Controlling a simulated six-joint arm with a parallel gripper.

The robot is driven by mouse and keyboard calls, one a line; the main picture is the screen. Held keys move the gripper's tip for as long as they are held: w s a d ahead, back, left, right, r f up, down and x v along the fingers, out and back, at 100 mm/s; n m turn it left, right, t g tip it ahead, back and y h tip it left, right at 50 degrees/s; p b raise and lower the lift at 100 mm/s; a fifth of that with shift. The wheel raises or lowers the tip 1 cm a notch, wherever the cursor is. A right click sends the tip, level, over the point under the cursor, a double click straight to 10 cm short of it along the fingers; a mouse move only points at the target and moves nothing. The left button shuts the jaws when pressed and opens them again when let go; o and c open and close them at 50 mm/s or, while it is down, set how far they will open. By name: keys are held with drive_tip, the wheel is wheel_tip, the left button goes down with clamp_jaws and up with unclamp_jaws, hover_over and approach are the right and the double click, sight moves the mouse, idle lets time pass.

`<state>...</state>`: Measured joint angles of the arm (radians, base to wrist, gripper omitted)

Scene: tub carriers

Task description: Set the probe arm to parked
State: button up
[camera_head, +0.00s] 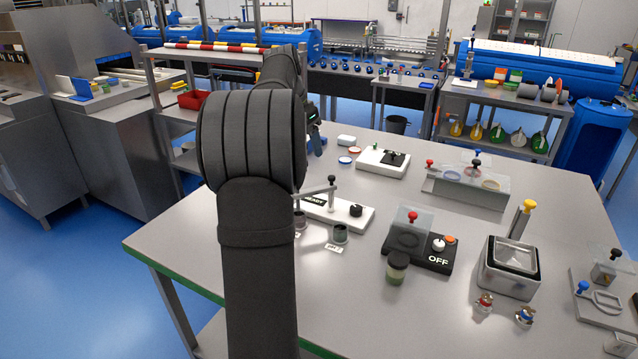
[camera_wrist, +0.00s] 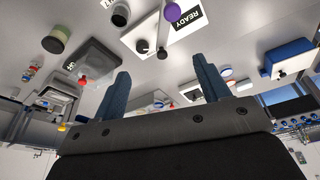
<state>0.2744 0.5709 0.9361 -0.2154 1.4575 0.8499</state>
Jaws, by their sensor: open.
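The probe arm (camera_head: 318,191) is a thin grey bar on a post with a black knob, on a white base (camera_head: 347,217) marked READY, right of my arm in the head view. The bar points left from the post; its far end is hidden behind my arm. A black dial (camera_head: 356,210) sits on the base's right part. The white base (camera_wrist: 160,28) also shows at the top of the wrist view, with its READY label. My gripper (camera_wrist: 162,86) is open and empty, its blue fingers apart. In the head view my arm mostly hides it; it is apart from the base.
A lidded jar (camera_head: 397,268) and a black box marked OFF (camera_head: 420,252) stand to the right. A white device (camera_head: 383,162) lies behind. A metal tub (camera_head: 510,268) stands at the right.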

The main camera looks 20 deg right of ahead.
drive_tip(key=d+t+h, duration=0.1)
drive_tip(key=d, duration=0.1)
drive_tip(key=s+d+f+t+h, duration=0.1)
drive_tip(key=d, duration=0.2)
drive_tip(key=s+d+f+h, duration=0.1)
drive_tip(key=d, duration=0.2)
drive_tip(key=shift+s+d+f+n+t, duration=0.15)
drive_tip(key=shift+s+d+n+t, duration=0.1)
drive_tip(key=shift+n+t, duration=0.15)
drive_tip(key=c, duration=0.5)
drive_tip(key=n+t+y, duration=0.2)
drive_tip(key=n+t, duration=0.7)
approach(332, 178)
drive_tip(key=x, duration=1.1)
drive_tip(key=shift+c, duration=0.2)
clamp_jaws()
